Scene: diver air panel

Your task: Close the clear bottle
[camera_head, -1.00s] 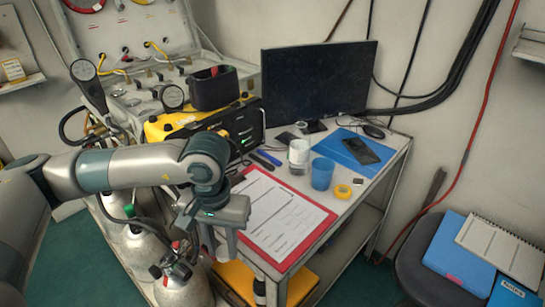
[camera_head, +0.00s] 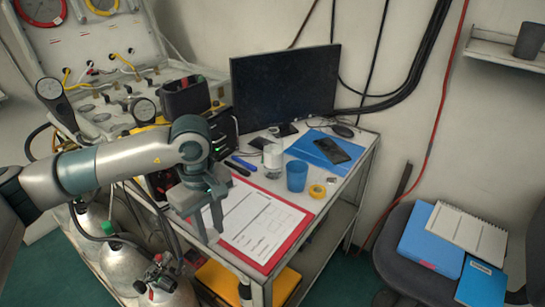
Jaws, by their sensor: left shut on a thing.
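A small whitish, clear-looking bottle (camera_head: 273,157) stands upright on the table behind the blue cup (camera_head: 296,176). Its top is too small to read. My left gripper (camera_head: 211,225) points down over the left edge of the red clipboard (camera_head: 285,238), in front of the bottle and to its left, well apart from it. It is shut on a small pale thing, mostly hidden between its fingers; I cannot tell what it is. My right gripper is not in view.
The yellow tape roll (camera_head: 317,191), blue folder (camera_head: 322,150), phone (camera_head: 331,150) and monitor (camera_head: 286,85) surround the bottle and cup. Dark and blue pens (camera_head: 240,165) lie to the left. Gas cylinders (camera_head: 112,262) stand below my left arm. A chair (camera_head: 395,235) is at the right.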

